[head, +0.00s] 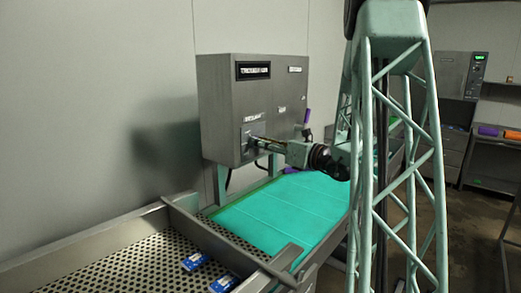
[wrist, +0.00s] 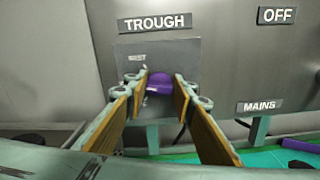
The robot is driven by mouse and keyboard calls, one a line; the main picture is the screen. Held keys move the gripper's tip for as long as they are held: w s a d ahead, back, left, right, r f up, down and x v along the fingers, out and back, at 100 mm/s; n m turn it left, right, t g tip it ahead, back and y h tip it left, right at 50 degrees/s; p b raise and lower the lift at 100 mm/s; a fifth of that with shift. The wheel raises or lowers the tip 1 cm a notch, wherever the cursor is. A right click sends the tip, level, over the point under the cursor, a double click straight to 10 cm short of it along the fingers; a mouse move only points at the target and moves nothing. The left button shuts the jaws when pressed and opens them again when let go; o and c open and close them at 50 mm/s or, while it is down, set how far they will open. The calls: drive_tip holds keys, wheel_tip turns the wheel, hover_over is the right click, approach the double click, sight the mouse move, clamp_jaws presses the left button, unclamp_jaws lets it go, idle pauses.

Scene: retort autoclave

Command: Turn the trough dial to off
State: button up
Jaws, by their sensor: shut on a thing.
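The trough dial (wrist: 159,84) is a purple knob on a grey plate under the label TROUGH, in the middle of the wrist view. My gripper (wrist: 162,92) has its two fingers on either side of the knob and is shut on it. The fingers cover the knob's sides, so its exact setting cannot be read. A small label that seems to read REST (wrist: 137,57) is on the plate at the knob's upper left. In the head view my gripper (head: 256,142) reaches the front of the grey control box (head: 223,110), and the knob is hidden there.
An OFF label (wrist: 277,16) and a MAINS label (wrist: 260,106) are to the right on the panel. A purple handle (head: 307,116) sticks out at the box's right side. Below are a green conveyor belt (head: 285,220) and a perforated trough (head: 140,262) with blue packs (head: 194,261).

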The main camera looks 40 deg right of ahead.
drive_tip(key=n+b, duration=0.5)
drive_tip(key=b, duration=0.3)
drive_tip(key=n+b, duration=0.5)
drive_tip(key=b, duration=0.4)
drive_tip(key=shift+a+f+n, duration=0.15)
drive_tip(key=shift+a+n, duration=0.05)
drive_tip(key=shift+n, duration=0.1)
drive_tip(key=shift+n+b, duration=0.6)
drive_tip(key=shift+b, duration=0.3)
drive_tip(key=o, duration=0.9)
drive_tip(key=shift+s, duration=0.2)
drive_tip(key=shift+s+d, duration=0.3)
drive_tip(key=shift+s, duration=1.6)
drive_tip(key=shift+s+d, duration=0.3)
drive_tip(key=shift+s, duration=1.65)
drive_tip(key=shift+s+d, duration=0.3)
drive_tip(key=shift+s, duration=1.6)
drive_tip(key=shift+a, duration=0.1)
